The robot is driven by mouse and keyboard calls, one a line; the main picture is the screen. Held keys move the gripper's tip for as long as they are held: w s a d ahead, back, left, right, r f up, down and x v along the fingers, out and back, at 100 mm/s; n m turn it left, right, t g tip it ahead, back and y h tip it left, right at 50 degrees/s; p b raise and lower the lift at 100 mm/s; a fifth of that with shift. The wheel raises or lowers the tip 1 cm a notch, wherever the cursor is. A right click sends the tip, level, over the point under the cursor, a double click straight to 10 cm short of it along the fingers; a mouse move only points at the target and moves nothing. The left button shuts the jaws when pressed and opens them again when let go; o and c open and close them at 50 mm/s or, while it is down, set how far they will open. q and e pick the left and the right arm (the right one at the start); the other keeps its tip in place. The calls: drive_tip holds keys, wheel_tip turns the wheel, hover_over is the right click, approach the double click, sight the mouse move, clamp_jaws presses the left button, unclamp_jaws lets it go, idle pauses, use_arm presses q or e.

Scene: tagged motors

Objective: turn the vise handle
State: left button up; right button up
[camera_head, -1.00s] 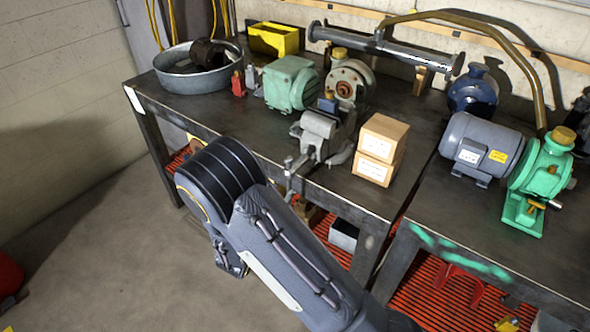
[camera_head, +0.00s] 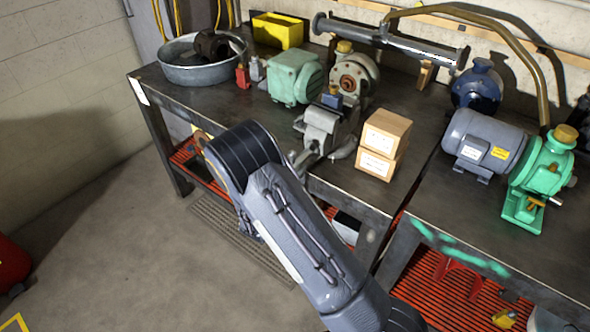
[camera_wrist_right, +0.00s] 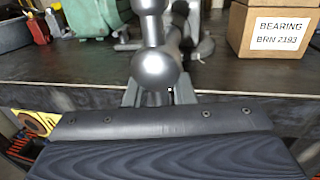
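The grey vise (camera_head: 320,128) is mounted at the table's front edge, with a blue block between its jaws. Its handle (camera_head: 294,160) is partly hidden by my right arm in the head view. In the right wrist view, the handle's round metal ball end (camera_wrist_right: 155,68) is large and close. My right gripper (camera_wrist_right: 157,92) has its two fingers apart, one on each side of the handle below the ball. I cannot see clear contact. In the head view the fingertips are hidden behind my arm. My left gripper is not in view.
Two stacked cardboard boxes (camera_head: 382,145) stand right of the vise; one also shows in the right wrist view (camera_wrist_right: 275,32). A green motor (camera_head: 296,77) and a metal tub (camera_head: 200,68) are to the left. A grey motor (camera_head: 482,140) is on the right table.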

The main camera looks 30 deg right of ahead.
clamp_jaws()
